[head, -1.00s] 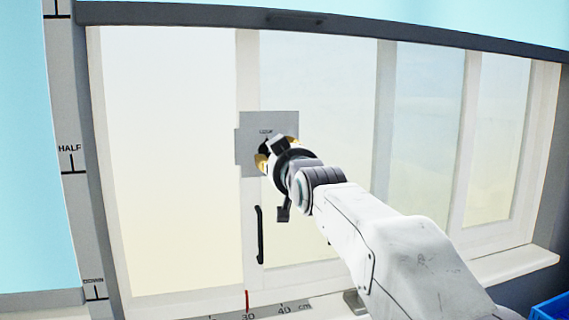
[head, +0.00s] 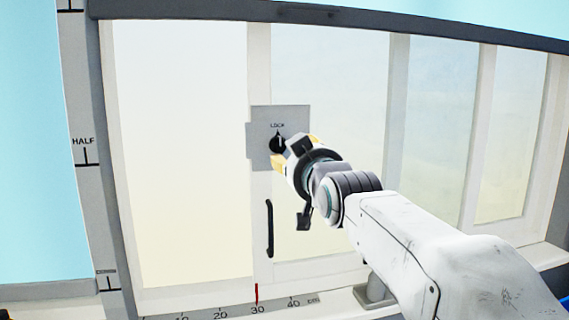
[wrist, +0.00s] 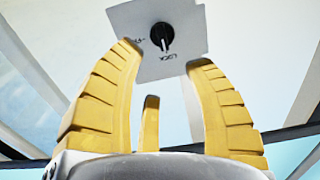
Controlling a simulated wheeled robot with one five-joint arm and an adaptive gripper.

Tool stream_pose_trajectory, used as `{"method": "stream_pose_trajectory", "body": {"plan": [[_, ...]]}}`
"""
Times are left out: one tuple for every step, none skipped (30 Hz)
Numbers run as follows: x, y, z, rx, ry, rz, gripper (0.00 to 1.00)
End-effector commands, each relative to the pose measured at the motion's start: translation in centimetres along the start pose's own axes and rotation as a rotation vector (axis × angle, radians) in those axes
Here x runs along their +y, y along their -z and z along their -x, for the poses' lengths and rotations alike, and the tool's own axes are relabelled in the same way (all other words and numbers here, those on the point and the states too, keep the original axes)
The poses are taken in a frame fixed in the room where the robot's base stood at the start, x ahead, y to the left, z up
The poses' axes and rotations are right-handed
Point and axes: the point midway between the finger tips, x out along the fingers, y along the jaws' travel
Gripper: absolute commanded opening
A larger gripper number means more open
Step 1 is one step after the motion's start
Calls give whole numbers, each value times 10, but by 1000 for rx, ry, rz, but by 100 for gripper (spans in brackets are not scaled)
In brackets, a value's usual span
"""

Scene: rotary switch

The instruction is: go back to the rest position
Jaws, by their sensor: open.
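A black rotary knob (head: 277,143) sits on a grey plate (head: 262,118) fixed to the white window frame. The word LOCK is printed above it in the head view. The knob's pale mark points towards LOCK. In the wrist view the knob (wrist: 162,36) and plate (wrist: 190,20) appear upside down, beyond the fingertips. My gripper (head: 297,152) is in front of the plate, just right of and below the knob in the picture. Its yellow fingers (wrist: 164,62) are spread, with nothing between them, and the knob looks clear of them.
A black vertical handle (head: 269,228) is below the plate. A ruler scale (head: 220,312) with a red mark (head: 257,293) runs along the sill. A marked upright strip (head: 84,150) stands at the left. Window panes (head: 435,130) lie behind my arm.

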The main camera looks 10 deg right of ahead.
Motion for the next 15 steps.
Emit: {"method": "stream_pose_trajectory", "body": {"plan": [[0,-2,2,-16,0,0,48],[0,-5,4,-32,1,0,48],[0,-11,9,-62,1,0,48],[0,-17,13,-92,2,-1,48],[-1,-25,18,-128,2,-1,48],[-1,-37,27,-184,3,-1,48],[-1,-48,36,-232,4,-2,48],[-1,-60,45,-286,5,-2,48],[-2,-78,61,-363,6,-3,48],[-2,-91,73,-421,7,-3,48],[-2,-105,86,-480,8,-3,48],[-2,-123,105,-555,9,-4,48],[-3,-135,119,-610,10,-4,48],[-3,-148,133,-664,10,-4,48],[-3,-163,152,-733,11,-5,48]]}}
